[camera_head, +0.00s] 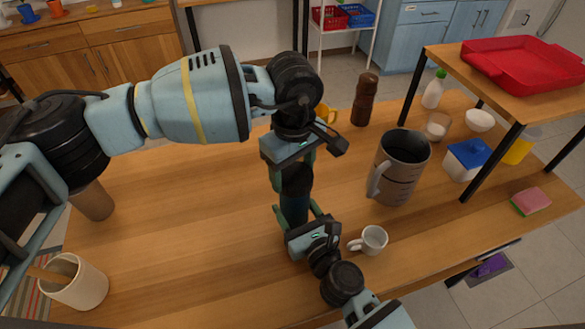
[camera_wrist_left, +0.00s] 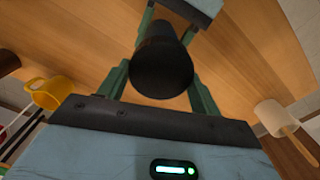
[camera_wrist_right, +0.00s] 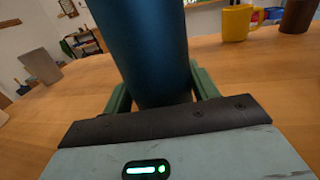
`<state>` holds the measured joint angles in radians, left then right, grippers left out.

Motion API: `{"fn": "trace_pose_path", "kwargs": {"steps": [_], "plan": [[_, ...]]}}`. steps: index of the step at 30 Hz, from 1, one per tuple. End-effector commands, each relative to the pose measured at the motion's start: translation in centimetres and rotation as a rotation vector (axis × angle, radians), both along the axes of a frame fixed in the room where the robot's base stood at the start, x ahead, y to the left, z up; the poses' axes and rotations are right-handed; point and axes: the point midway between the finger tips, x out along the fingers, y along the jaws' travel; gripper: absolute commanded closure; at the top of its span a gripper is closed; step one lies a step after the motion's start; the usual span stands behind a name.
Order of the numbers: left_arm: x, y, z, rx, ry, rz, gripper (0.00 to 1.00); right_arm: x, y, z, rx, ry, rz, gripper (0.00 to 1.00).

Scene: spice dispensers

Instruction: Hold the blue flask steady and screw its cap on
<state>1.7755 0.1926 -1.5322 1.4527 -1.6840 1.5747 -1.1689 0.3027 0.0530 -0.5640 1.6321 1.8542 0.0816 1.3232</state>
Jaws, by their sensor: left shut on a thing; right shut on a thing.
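The blue flask (camera_head: 295,209) stands upright on the wooden table, dark blue below with a black cap (camera_head: 297,178) at its top. My left gripper (camera_head: 293,172) comes from above and is shut on the cap; the left wrist view shows the black cap (camera_wrist_left: 162,68) between the green fingers. My right gripper (camera_head: 297,215) comes from the front and is shut around the flask's body; the right wrist view shows the blue body (camera_wrist_right: 152,50) between its fingers. The cap sits on the flask's top; the seam between them is mostly hidden, so I cannot tell how tight it is.
A white cup (camera_head: 370,241) stands right of my right gripper, and a large grey mug (camera_head: 399,168) is beyond it. A brown pepper mill (camera_head: 365,99) and yellow mug (camera_head: 326,113) stand behind. A cream pot (camera_head: 76,284) is front left. The table's left middle is clear.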

Motion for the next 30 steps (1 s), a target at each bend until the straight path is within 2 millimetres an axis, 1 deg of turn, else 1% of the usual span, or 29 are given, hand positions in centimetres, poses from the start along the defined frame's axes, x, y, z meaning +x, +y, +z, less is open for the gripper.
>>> {"fn": "trace_pose_path", "kwargs": {"steps": [3, 24, 27, 30], "plan": [[0.05, -0.16, 0.14, -0.002, -0.002, -0.192, 0.58, 0.00, -0.04, -0.07, -0.001, 0.002, -0.001, 1.00], [-0.01, -0.71, 0.08, -0.001, -0.002, -1.336, 0.58, 0.00, -0.06, -0.10, -0.001, 0.002, -0.001, 1.00], [-0.05, -0.76, 0.08, -0.001, -0.002, -1.469, 0.58, 0.00, -0.06, -0.11, -0.001, 0.002, -0.001, 1.00], [-0.07, -0.79, 0.08, -0.001, -0.003, -1.558, 0.58, 0.00, -0.06, -0.11, -0.001, 0.003, -0.001, 1.00]]}}
